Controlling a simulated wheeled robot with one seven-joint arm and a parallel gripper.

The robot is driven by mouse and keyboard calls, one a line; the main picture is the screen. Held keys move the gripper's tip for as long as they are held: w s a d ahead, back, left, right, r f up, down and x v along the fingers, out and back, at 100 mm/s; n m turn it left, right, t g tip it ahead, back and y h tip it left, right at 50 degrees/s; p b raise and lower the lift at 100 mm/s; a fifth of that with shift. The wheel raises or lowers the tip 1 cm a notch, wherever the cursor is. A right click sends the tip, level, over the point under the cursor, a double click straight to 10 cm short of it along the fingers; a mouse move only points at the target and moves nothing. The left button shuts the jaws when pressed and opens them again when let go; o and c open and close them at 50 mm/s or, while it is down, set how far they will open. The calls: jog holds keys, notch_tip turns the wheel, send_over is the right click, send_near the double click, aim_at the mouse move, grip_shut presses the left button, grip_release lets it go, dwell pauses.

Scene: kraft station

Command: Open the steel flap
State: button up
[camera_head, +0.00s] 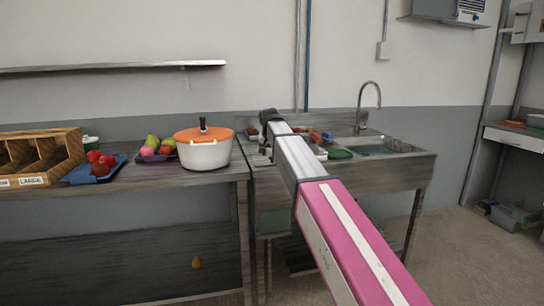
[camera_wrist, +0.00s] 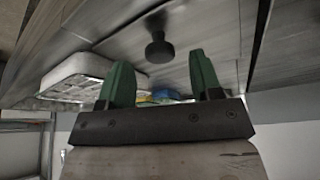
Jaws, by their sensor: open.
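In the wrist view, a black round knob (camera_wrist: 159,48) stands on a grey steel panel (camera_wrist: 205,28), which looks like the steel flap. My gripper (camera_wrist: 160,72) shows there with two green fingers spread apart and nothing between them. The knob appears just beyond the fingertips, roughly centred between them; I see no contact. In the head view, my arm reaches to the steel sink unit (camera_head: 395,172), and its dark wrist end is at the unit's left side. My fingers, the knob and the flap cannot be made out in that view.
A white tray (camera_wrist: 78,72) lies left of my fingers in the wrist view. In the head view, an orange-lidded white pot (camera_head: 205,154) stands on the counter left of my arm, with fruit trays and a wooden organiser (camera_head: 40,158) farther left. A tap (camera_head: 372,92) rises behind the sink.

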jog(key=shift+x, duration=1)
